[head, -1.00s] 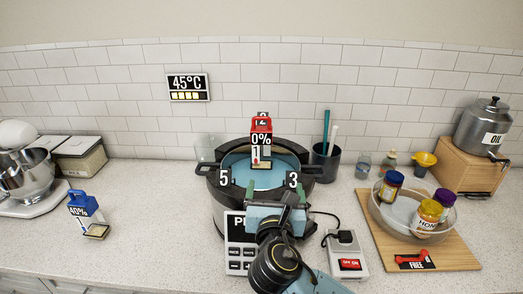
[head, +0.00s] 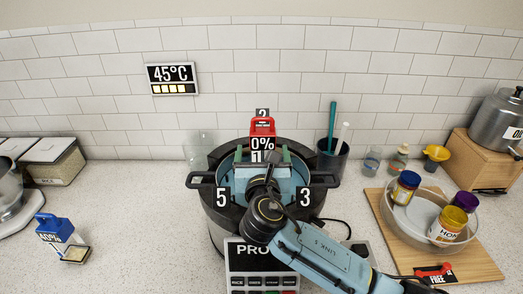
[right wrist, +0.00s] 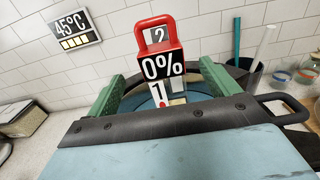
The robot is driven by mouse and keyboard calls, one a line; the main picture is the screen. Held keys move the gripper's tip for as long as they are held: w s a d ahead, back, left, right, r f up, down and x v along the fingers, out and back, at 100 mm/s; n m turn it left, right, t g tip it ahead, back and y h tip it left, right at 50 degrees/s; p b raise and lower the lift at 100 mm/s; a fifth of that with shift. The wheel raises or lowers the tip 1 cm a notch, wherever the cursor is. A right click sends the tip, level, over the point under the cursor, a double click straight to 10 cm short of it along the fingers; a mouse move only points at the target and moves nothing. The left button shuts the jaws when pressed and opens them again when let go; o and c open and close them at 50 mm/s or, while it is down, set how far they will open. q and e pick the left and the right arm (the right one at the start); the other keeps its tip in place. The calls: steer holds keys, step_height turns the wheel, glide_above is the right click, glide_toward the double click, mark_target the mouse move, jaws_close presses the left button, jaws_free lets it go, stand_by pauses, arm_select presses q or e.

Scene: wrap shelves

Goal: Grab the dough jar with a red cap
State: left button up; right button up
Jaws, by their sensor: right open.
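The dough jar with a red cap (head: 262,128) stands upright in the large dark pot (head: 203,178), with "0%" and "1" on its front. It also shows in the right wrist view (right wrist: 160,62). My right gripper (head: 262,154) is over the pot, open, its green fingers apart on the left and right of the jar. In the right wrist view the jar shows between the fingers (right wrist: 163,85), with gaps on both sides; it looks untouched. The jar's lower part is partly hidden by my gripper in the head view. My left gripper is not in view.
A blue-capped jar (head: 55,230) marked 40% stands on the counter at left. A glass bowl (head: 395,222) with several jars sits on a wooden board (head: 480,258) at right. A dark cup with utensils (head: 331,160) stands right behind the pot. The left counter has free room.

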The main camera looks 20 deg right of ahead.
mark_target(262, 128)
steer(key=x, duration=0.4)
steer(key=shift+w, duration=0.2)
steer(key=shift+w+d, duration=0.2)
steer(key=shift+w, duration=0.1)
steer(key=x, duration=0.3)
steer(key=p+x, duration=0.1)
steer(key=shift+w+d+r, duration=0.1)
steer(key=shift+w+r, duration=0.15)
steer(key=shift+w, duration=0.1)
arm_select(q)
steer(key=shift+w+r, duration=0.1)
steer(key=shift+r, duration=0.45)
arm_select(e)
steer(key=shift+c, duration=1.4)
steer(key=c, duration=1.2)
steer(key=shift+c, duration=0.9)
